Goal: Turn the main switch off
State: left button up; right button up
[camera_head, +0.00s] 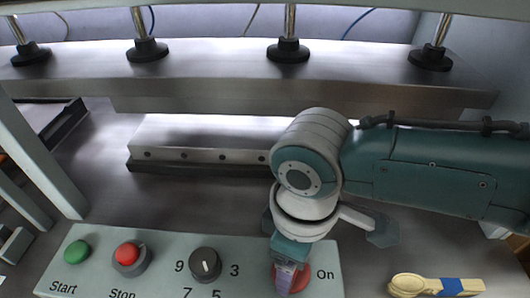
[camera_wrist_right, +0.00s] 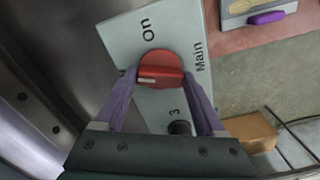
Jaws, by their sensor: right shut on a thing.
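The red main switch (camera_head: 301,277) is at the right end of the pale control panel (camera_head: 235,258), beside the label "On". My right gripper (camera_head: 285,281) points down over it and hides much of it. In the right wrist view, the purple fingers of my right gripper (camera_wrist_right: 160,76) are on either side of the red knob (camera_wrist_right: 160,64) and shut on it. The knob's ridge lies across the picture, its pale mark at the left end, while "On" is above the knob. Any "Off" label is hidden. My left gripper is not in view.
A green Start button (camera_head: 77,251), a red Stop button (camera_head: 127,253) and a black dial (camera_head: 205,264) are on the panel. A wooden spoon (camera_head: 437,286) with a blue patch lies at right. The press plate (camera_head: 240,80) spans the back.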

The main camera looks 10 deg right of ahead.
jog(key=shift+n, duration=2.3)
jog(key=o, duration=1.3)
jog(key=shift+o, duration=0.2)
notch_tip(320, 180, up, 10)
jog(key=p, duration=0.2)
